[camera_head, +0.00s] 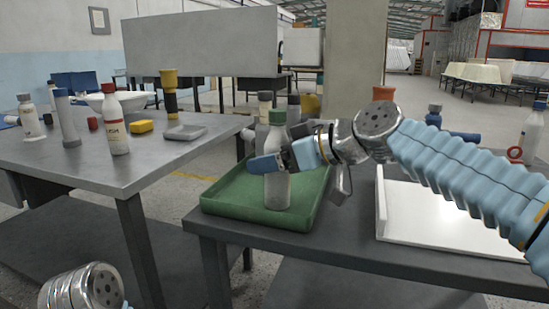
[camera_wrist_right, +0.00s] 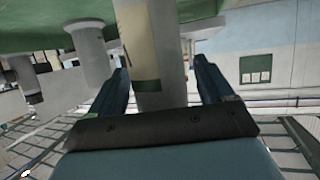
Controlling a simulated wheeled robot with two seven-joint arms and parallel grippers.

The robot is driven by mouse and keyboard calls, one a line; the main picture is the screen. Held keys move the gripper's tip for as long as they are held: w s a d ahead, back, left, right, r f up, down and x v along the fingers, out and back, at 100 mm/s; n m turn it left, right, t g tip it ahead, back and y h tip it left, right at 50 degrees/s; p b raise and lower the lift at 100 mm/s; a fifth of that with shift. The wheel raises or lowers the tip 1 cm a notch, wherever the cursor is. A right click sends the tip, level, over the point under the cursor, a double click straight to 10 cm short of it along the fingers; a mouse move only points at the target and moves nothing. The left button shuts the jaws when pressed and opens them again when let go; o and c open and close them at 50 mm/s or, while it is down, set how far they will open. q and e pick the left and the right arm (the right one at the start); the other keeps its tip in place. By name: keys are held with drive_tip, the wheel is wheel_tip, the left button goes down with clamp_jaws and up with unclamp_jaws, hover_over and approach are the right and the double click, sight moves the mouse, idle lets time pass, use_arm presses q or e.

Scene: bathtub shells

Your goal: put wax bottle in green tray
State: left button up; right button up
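A pale bottle with a green cap (camera_head: 277,190) stands upright in the green tray (camera_head: 225,213) on the near table. I cannot read its label, so I cannot confirm it is the wax bottle. My right gripper (camera_head: 285,160) is around its middle, with one finger crossing in front. In the right wrist view a bottle (camera_wrist_right: 158,45) lies between the two fingers, very close to both. Whether they press on it is unclear. Part of my left arm shows at bottom left, but its gripper is out of view.
More bottles, one grey-capped (camera_head: 263,110), stand close behind the held-around bottle. A white low-walled tray (camera_head: 440,215) is right of the green tray.

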drive_tip(key=v, duration=1.2)
